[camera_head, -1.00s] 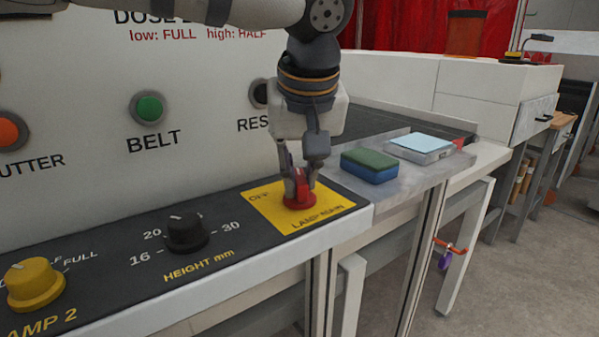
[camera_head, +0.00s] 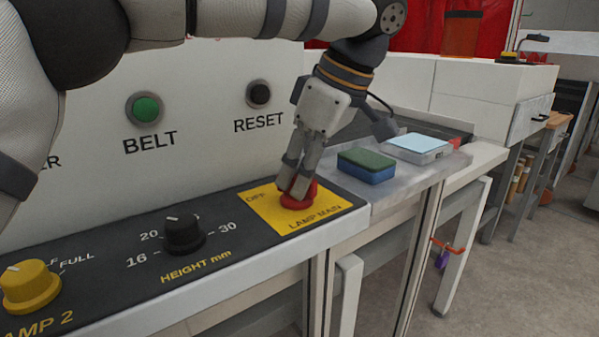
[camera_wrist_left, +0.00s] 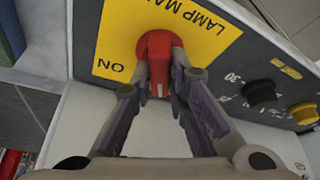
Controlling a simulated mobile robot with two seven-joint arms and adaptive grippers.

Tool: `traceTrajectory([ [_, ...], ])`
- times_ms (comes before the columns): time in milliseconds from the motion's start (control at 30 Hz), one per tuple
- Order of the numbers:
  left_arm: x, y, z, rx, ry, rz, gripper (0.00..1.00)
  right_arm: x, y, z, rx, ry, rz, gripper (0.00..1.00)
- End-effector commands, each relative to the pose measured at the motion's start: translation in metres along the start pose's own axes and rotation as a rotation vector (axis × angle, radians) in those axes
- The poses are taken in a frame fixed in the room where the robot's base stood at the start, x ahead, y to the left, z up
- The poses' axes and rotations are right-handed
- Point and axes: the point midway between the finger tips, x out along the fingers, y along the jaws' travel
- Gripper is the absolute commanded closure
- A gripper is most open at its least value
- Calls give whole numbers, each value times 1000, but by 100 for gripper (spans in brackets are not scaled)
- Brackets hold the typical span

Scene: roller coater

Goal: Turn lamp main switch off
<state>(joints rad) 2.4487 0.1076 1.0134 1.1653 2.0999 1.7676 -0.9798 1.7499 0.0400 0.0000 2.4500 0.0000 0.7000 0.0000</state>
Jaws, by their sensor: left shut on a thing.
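The lamp main switch (camera_head: 298,195) is a red rotary knob on a yellow plate (camera_head: 335,217) at the right end of the dark control panel. "OFF" is printed at the plate's upper left in the head view. My left gripper (camera_head: 293,192) comes down onto the knob from above, tilted, and is shut on its handle. In the left wrist view the red knob (camera_wrist_left: 155,62) sits between the two fingers, with "ON" on the yellow plate (camera_wrist_left: 115,45) to its left. The fingers partly hide the handle. My right gripper is not in view.
A black height knob (camera_head: 184,235) and a yellow lamp 2 knob (camera_head: 30,286) stand left along the panel. Green belt (camera_head: 146,109) and black reset (camera_head: 258,94) buttons sit on the wall behind. A green-blue sponge (camera_head: 366,165) and a light-blue-topped box (camera_head: 420,147) lie on the ledge at right.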

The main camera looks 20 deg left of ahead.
Motion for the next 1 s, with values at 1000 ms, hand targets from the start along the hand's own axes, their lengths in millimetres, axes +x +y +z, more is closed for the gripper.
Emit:
traceTrajectory([
  [1000,0,2,0,-319,-1,-132,100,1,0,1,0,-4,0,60],
])
